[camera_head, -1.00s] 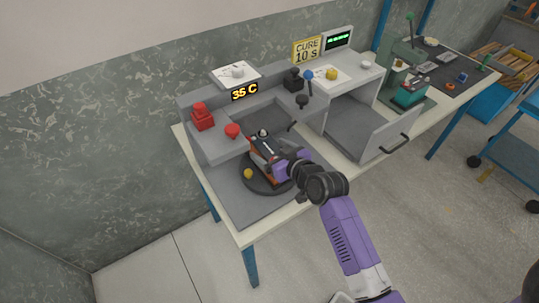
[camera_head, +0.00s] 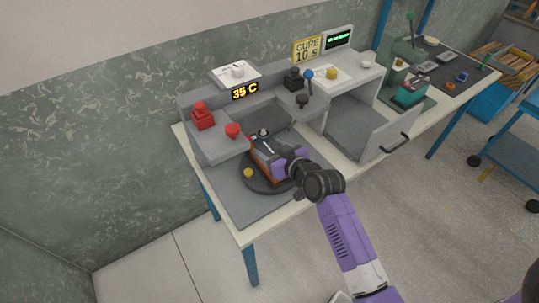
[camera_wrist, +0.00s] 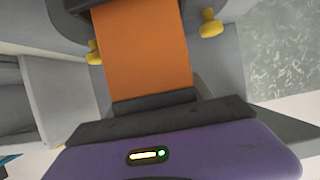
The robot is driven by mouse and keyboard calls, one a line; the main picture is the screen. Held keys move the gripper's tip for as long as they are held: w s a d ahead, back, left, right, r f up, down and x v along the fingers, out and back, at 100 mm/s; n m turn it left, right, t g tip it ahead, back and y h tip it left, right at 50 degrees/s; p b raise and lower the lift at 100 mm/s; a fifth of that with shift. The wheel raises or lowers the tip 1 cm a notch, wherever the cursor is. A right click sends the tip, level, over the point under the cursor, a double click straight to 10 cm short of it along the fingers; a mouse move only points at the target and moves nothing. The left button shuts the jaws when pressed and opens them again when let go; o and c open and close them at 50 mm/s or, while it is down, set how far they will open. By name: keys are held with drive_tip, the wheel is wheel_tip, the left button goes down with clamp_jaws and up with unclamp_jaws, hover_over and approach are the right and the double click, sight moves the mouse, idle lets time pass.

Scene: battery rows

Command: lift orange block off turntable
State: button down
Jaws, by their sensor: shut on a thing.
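The orange block (camera_wrist: 145,50) fills the upper middle of the wrist view, its near end between the dark jaws of my gripper (camera_wrist: 155,107). In the head view the block (camera_head: 262,164) shows as an orange strip with a dark top, mostly hidden by my purple gripper (camera_head: 280,160). My gripper is shut on the block. The dark round turntable (camera_head: 257,184) lies under the block. I cannot tell whether the block touches it. A yellow knob (camera_head: 248,173) stands on the turntable's left side; yellow pegs (camera_wrist: 211,23) flank the block in the wrist view.
A grey housing with a 35 C display (camera_head: 245,91) stands behind the turntable. Red knobs (camera_head: 203,117) are at left, and an open grey door or drawer (camera_head: 375,138) is at right. The grey mat (camera_head: 240,205) is bare at front left.

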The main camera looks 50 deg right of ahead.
drive_tip(key=shift+w+r, duration=0.1)
drive_tip(key=shift+r, duration=0.25)
